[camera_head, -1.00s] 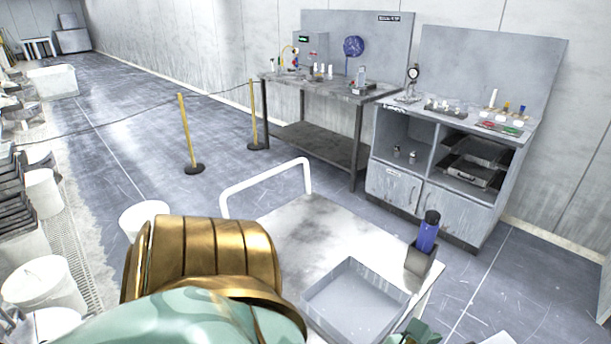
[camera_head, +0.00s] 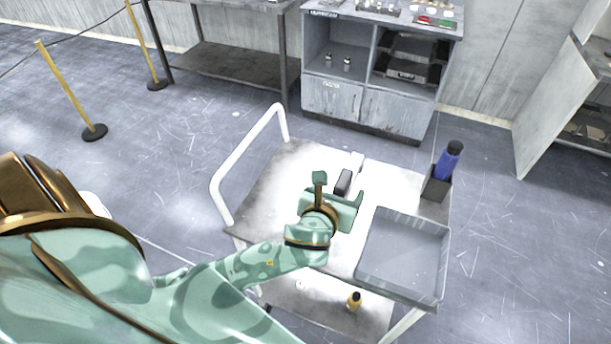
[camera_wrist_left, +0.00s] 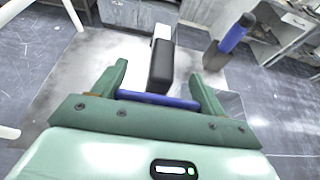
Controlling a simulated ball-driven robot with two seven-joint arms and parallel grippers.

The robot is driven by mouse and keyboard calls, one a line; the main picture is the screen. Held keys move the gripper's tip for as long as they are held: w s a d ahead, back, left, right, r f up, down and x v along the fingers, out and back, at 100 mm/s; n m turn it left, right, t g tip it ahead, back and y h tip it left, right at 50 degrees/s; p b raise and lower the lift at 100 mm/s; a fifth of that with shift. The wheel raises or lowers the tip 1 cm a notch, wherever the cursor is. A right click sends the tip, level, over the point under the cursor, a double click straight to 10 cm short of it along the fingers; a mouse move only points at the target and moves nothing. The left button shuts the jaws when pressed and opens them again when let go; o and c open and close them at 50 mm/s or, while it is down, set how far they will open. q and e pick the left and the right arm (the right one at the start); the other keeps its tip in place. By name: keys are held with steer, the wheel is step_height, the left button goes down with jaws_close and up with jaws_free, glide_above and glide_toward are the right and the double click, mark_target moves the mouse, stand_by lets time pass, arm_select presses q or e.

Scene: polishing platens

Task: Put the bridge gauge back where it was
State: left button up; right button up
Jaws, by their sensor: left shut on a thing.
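My left gripper (camera_head: 338,190) is over the white cart top, with its two green fingers (camera_wrist_left: 158,85) well apart. A blue bar (camera_wrist_left: 155,99) spans the gap from finger to finger, and I take it for part of the bridge gauge. A black block with a white end (camera_wrist_left: 161,66) shows just beyond the bar, between the fingers; it also shows in the head view (camera_head: 343,182). I cannot tell whether the block is joined to the bar or lies on the cart. My right gripper is not in view.
A small yellow bottle (camera_head: 354,301) stands on the lower shelf. A grey cabinet (camera_head: 365,108) and a workbench (camera_head: 230,65) stand behind.

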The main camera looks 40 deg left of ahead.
arm_select(q)
steer(key=w+a+f+b, duration=0.2)
steer(key=a+f, duration=0.2)
steer(key=w+a+f+b, duration=0.2)
steer(key=w+a+f, duration=0.1)
steer(key=a+f, duration=0.1)
steer(key=w+a+f+b, duration=0.2)
steer(key=a+f, duration=0.2)
steer(key=f, duration=0.1)
steer(key=shift+w+a+f+b, duration=0.1)
steer(key=shift+w+a+b, duration=0.1)
steer(key=shift+a+b, duration=0.1)
steer(key=o, duration=1.4)
steer(key=shift+s, duration=0.1)
steer(key=shift+o, duration=0.5)
